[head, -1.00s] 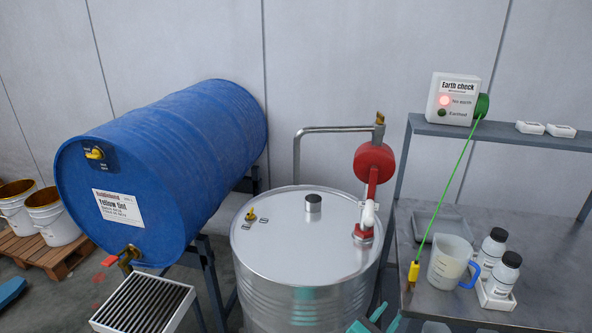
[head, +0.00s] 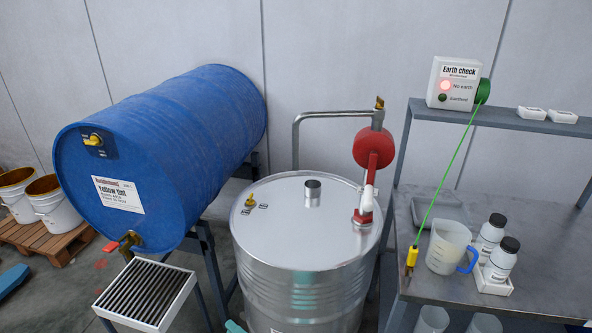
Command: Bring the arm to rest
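Only a small teal piece of my gripper (head: 235,326) shows at the bottom edge, in front of the steel drum. The rest of my arm is out of view, and I cannot see whether the fingers are apart or hold anything. The steel drum (head: 300,245) stands upright in the middle, with a red hand pump (head: 373,150) on its lid. A yellow clamp (head: 411,258) on a green cable sits at the bench's left edge. The earth check box (head: 458,82) shows its red "No earth" lamp lit and its green lamp dark.
A blue drum (head: 170,150) lies on a stand at left, its tap above a grated tray (head: 145,293). The bench (head: 540,260) at right holds a jug (head: 447,247) and two bottles (head: 497,258). White buckets (head: 55,210) stand on a pallet far left.

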